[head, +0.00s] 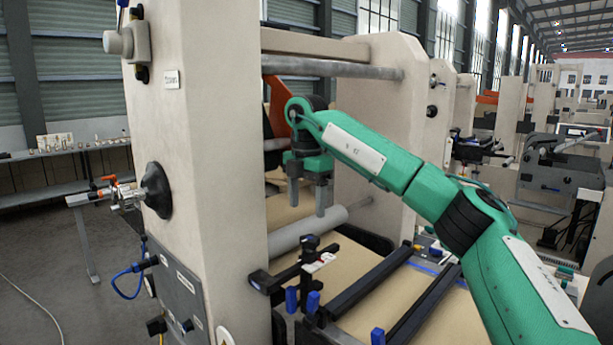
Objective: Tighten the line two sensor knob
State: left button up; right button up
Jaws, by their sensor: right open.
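A dark sensor bracket (310,246) with a white-and-red piece (319,262) stands over the brown kraft web (350,286), at lower centre. Two blue knobs, one on the left (291,299) and one on the right (313,301), stand below it at the near end of a black bar. Another blue knob (378,337) shows at the bottom edge. I cannot tell which one is the line two sensor knob. My right gripper (307,201) is open and empty, fingers down, above the grey roller and apart from the bracket and knobs. My left gripper is not in view.
A tall beige frame post (216,130) stands close on the left, with a second post (388,130) behind my right arm. A grey roller (308,229) and black bars (378,283) cross the web. A shelf (65,150) stands far left.

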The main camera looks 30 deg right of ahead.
notch_tip(320, 180, up, 6)
dwell(0.4)
jog(key=shift+a, duration=0.1)
dwell(0.4)
